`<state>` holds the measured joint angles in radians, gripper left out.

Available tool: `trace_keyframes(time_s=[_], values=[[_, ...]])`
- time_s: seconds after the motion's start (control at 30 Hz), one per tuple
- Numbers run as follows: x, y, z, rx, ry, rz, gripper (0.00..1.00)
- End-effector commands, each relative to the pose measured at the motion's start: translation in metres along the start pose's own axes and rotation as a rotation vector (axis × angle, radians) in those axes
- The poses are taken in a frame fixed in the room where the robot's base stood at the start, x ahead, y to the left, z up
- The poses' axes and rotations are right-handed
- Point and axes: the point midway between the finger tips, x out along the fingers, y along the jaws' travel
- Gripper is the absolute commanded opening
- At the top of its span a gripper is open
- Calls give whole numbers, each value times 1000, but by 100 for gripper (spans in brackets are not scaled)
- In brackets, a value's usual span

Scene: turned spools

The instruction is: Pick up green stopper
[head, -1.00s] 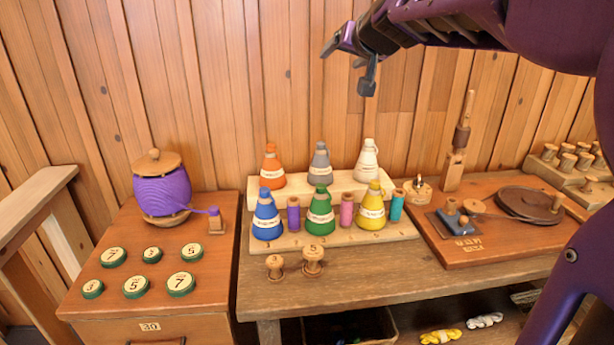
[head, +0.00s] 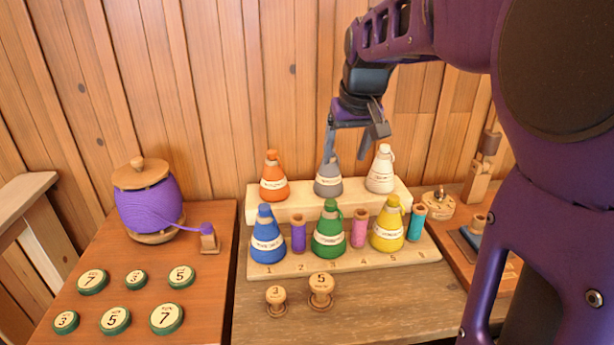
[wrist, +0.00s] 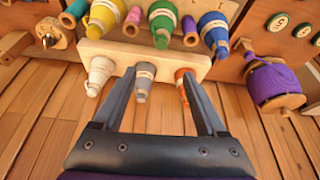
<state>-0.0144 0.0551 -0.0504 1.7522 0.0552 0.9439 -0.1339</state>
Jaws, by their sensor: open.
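The green cone-shaped bottle (head: 328,236) has a cream label and a narrow green top, which I take as the green stopper (head: 331,206). It stands upright in the middle of the front row, between a purple and a pink spool. The green bottle also shows in the wrist view (wrist: 163,16), at the top edge and partly cut off. My gripper (head: 353,146) is open and points down above the back row. One finger overlaps the grey bottle (head: 328,180) in the head view. In the wrist view the grey bottle shows between the fingers (wrist: 158,76), and nothing is held.
Orange (head: 273,178) and white (head: 380,170) bottles flank the grey one on the raised step (head: 300,208). Blue (head: 266,240) and yellow (head: 388,226) bottles share the front row. Two wooden pegs (head: 320,292) stand in front. Green-rimmed numbered discs (head: 166,318) lie at left. A plank wall stands close behind.

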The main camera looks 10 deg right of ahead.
Motion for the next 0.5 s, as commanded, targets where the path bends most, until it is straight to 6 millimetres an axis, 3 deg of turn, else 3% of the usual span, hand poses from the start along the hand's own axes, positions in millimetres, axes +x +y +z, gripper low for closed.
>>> trace_keyframes(time_s=[0.5], values=[[102, 0, 2, 0, -5, -1, 74]])
